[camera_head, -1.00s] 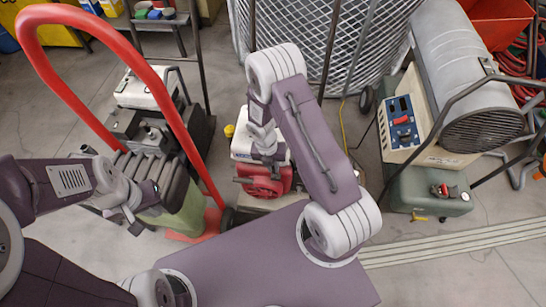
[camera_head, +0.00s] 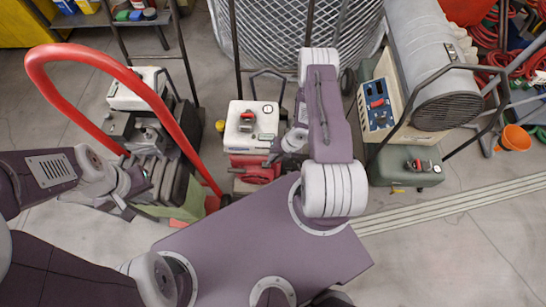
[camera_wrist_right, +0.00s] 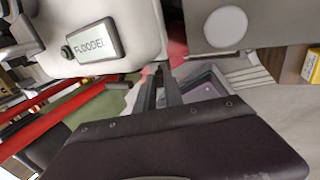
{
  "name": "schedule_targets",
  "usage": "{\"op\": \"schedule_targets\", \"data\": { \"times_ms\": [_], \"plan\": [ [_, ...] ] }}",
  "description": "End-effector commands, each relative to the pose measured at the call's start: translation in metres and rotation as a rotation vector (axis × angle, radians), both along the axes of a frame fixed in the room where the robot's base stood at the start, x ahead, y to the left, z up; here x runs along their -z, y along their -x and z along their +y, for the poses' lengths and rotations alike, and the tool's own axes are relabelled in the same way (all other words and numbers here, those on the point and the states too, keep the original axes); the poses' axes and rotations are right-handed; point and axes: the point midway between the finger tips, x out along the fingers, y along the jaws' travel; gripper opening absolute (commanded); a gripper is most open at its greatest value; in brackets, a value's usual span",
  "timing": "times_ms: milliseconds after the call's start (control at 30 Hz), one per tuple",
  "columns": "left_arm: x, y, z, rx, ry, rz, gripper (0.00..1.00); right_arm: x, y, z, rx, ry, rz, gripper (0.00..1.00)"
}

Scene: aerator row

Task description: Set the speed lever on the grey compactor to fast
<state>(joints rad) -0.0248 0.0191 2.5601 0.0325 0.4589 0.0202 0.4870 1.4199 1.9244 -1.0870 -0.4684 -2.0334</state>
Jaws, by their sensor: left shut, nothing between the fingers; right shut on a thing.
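A machine with a pale grey-white top (camera_head: 252,122) and a red lower part stands in the middle of the head view. I take it for the compactor. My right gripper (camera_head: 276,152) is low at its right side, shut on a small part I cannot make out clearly. In the right wrist view the gripper's fingers (camera_wrist_right: 162,88) reach to the lower edge of a pale body (camera_wrist_right: 105,35) with a lettered plate. The speed lever's shape and setting cannot be told. My left gripper (camera_head: 142,182) is shut and empty by the left machine.
The left machine (camera_head: 140,90) has a tall red handle (camera_head: 105,65) arching over it. A grey drum heater (camera_head: 425,60) with a blue panel stands at the right, beside a green box (camera_head: 400,170). A wire cage is behind. Floor at the lower right is clear.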

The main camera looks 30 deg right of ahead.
Motion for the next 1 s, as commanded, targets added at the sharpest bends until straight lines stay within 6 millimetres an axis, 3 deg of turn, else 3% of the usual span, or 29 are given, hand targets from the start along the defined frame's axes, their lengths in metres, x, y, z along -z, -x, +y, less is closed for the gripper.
{"op": "schedule_targets", "data": {
  "times_ms": [433, 467, 500, 533, 833, 1000],
  "plan": [
    [0.0, 0.0, 0.0, 0.0, 0.0, 0.0, 0.0, 0.0, 0.0, 0.0, -0.001, -0.007, -0.005, 0.0],
    [0.0, 0.0, 0.0, 0.0, 0.0, 0.0, 0.0, 0.0, 0.0, 0.0, -0.001, -0.007, -0.005, 0.21],
    [0.0, 0.0, 0.0, 0.0, 0.0, 0.0, 0.0, 0.0, 0.0, 0.0, -0.001, -0.007, -0.005, 0.32],
    [0.0, 0.0, 0.0, 0.0, 0.0, 0.0, 0.0, 0.0, 0.0, 0.0, -0.001, -0.007, -0.005, 0.35],
    [-0.001, 0.0, 0.0, 0.0, 0.0, 0.0, 0.0, -0.002, 0.001, -0.001, 0.0, -0.006, -0.004, 0.35],
    [-0.009, 0.0, 0.0, 0.0, 0.0, 0.0, 0.0, -0.031, 0.006, -0.012, 0.002, -0.004, -0.005, 0.35]
  ]
}}
